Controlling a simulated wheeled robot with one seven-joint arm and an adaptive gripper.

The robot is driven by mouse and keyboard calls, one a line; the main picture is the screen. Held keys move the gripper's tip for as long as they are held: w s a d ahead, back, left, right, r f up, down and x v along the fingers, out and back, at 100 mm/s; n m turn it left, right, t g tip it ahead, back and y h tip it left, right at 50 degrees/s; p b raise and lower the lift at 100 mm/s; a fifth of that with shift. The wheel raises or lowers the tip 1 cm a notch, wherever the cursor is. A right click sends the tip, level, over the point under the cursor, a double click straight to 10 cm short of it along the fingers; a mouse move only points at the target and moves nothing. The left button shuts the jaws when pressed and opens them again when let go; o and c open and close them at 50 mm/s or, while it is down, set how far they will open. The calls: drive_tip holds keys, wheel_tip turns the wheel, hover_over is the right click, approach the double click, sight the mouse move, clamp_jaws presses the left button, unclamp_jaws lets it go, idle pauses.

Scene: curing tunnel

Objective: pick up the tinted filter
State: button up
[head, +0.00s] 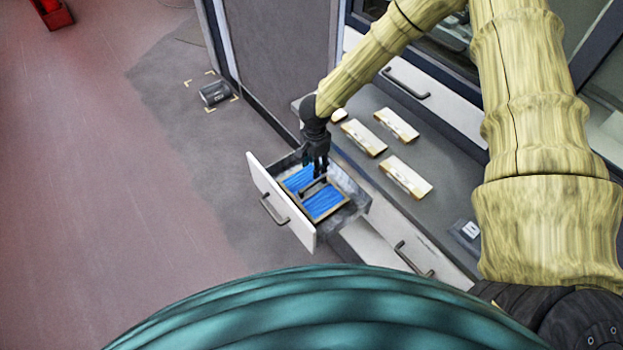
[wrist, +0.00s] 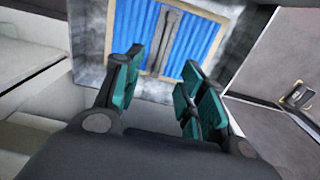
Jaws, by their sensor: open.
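The tinted filter is most likely the blue pleated panel (head: 325,201) with a tan frame and a dark bar across its middle. It lies in an open drawer (head: 354,215). In the wrist view the blue panel (wrist: 205,39) shows ahead of the fingers, with its dark bar running between them. My gripper (head: 318,172) is above the drawer, near the panel's far side. In the wrist view my gripper (wrist: 160,75) is open, with its green-padded fingers apart and nothing between them. I cannot tell how close the fingertips are to the bar.
The drawer has a white front (head: 281,201) with a dark handle. Several pale boxes (head: 405,176) lie on the grey counter (head: 437,215) to the right. A dark cabinet panel (head: 281,60) stands behind the drawer.

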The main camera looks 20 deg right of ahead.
sight(313, 183)
drive_tip(key=shift+a+f+b, duration=0.25)
drive_tip(key=shift+f+b, duration=0.3)
drive_tip(key=shift+f, duration=0.15)
drive_tip(key=shift+w+a+f+b, duration=0.1)
drive_tip(key=shift+w+f+b, duration=0.1)
drive_tip(key=shift+f+b, duration=0.7)
wheel_tip(313, 183, down, 2)
drive_tip(key=shift+s+f+b, duration=0.15)
drive_tip(key=shift+f+b, duration=0.05)
drive_tip(key=shift+b, duration=0.85)
drive_tip(key=shift+f+b, duration=0.8)
drive_tip(key=shift+f, duration=0.05)
drive_tip(key=shift+f+b, duration=0.3)
drive_tip(key=shift+f, duration=0.9)
drive_tip(key=shift+c, duration=0.4)
clamp_jaws()
drive_tip(key=shift+r, duration=0.1)
